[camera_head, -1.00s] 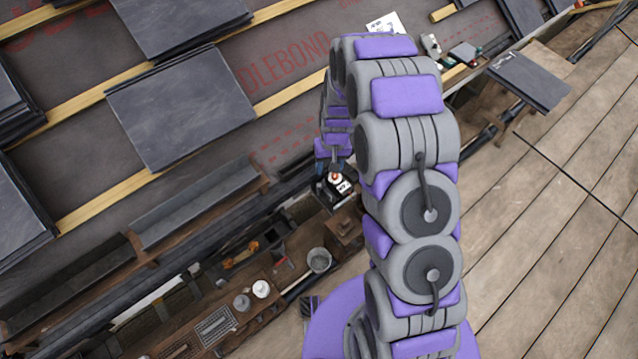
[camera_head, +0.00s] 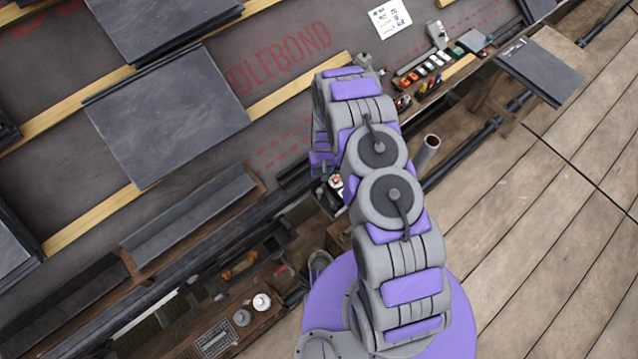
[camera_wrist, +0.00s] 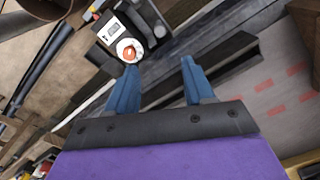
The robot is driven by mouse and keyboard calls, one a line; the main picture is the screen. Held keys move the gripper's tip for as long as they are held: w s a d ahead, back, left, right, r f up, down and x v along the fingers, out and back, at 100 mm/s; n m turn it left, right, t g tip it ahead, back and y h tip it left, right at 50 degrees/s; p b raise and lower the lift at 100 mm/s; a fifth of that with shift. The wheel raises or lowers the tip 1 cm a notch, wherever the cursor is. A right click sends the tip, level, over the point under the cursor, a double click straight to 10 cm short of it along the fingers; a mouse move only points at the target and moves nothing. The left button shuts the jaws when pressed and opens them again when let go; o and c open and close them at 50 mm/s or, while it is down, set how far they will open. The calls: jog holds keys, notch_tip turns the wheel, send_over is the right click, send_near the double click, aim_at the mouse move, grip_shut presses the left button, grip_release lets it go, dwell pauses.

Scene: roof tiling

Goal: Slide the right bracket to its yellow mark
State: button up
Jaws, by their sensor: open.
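My gripper (camera_wrist: 160,65) shows in the wrist view as two blue fingers set apart, with nothing held between them. In the head view the end of my arm is mostly hidden behind its own links. A dark device (camera_wrist: 152,22) with a white label and a round white-and-orange knob lies just beyond the left fingertip. The device also shows in part beside my arm in the head view (camera_head: 326,198). A dark gutter length (camera_wrist: 228,58) lies beyond the right finger. I cannot make out the right bracket or its yellow mark for certain in either view.
Two dark gutter lengths run along the roof edge, the nearer one (camera_head: 190,218) at centre left. A wooden tray (camera_head: 215,325) with cups and tools lies below. A slate stack (camera_head: 540,70) stands at upper right. Open plank decking (camera_head: 540,230) fills the right.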

aim_at(320, 190)
jog(key=f+b, duration=0.1)
jog(key=f, duration=0.4)
jog(key=f+b, duration=0.1)
jog(key=f, duration=0.5)
jog(key=f+b, duration=0.2)
jog(key=f, duration=0.4)
jog(key=shift+a, duration=0.4)
grip_shut()
